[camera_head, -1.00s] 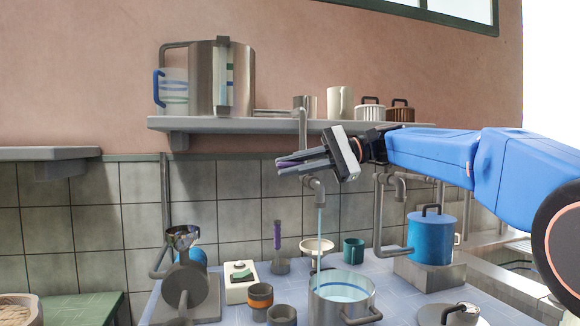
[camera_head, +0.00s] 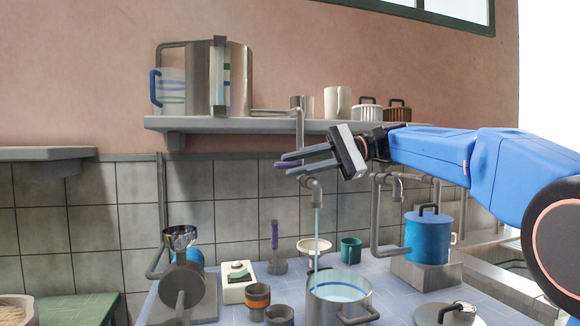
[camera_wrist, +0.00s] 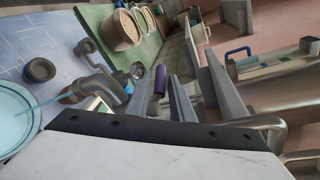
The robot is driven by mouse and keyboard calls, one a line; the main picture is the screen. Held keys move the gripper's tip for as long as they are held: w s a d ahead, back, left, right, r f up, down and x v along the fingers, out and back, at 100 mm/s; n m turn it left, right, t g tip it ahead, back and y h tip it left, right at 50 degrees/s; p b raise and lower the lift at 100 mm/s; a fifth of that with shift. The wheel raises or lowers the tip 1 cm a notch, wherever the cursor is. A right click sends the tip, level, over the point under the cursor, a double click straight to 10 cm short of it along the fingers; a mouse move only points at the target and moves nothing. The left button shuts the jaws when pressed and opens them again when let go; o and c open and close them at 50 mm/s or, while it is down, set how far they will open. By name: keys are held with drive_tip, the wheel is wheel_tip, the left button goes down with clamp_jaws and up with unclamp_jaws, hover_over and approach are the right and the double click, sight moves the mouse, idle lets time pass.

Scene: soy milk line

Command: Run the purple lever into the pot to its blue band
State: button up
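The purple lever (camera_head: 284,165) shows at the fingertips of my gripper (camera_head: 288,164), in front of the tap pipe (camera_head: 299,128). In the wrist view the purple lever (camera_wrist: 158,80) stands between the two grey fingers, with gaps visible beside it. My gripper is open around it; contact cannot be told. A pale blue stream (camera_head: 317,222) runs from the spout (camera_head: 313,184) into the pot (camera_head: 333,313) on the counter. Light blue liquid (camera_head: 340,291) shows inside the pot. Whether it reaches the blue band cannot be made out.
A shelf (camera_head: 230,123) above holds a large steel tank (camera_head: 238,75), a clear jug (camera_head: 169,92) and cups. On the counter stand a grinder-like machine (camera_head: 182,287), a purple-handled tool (camera_head: 274,236), small cups and a blue lidded pot (camera_head: 428,240).

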drive_tip(key=v, duration=1.5)
drive_tip(key=shift+d, duration=0.15)
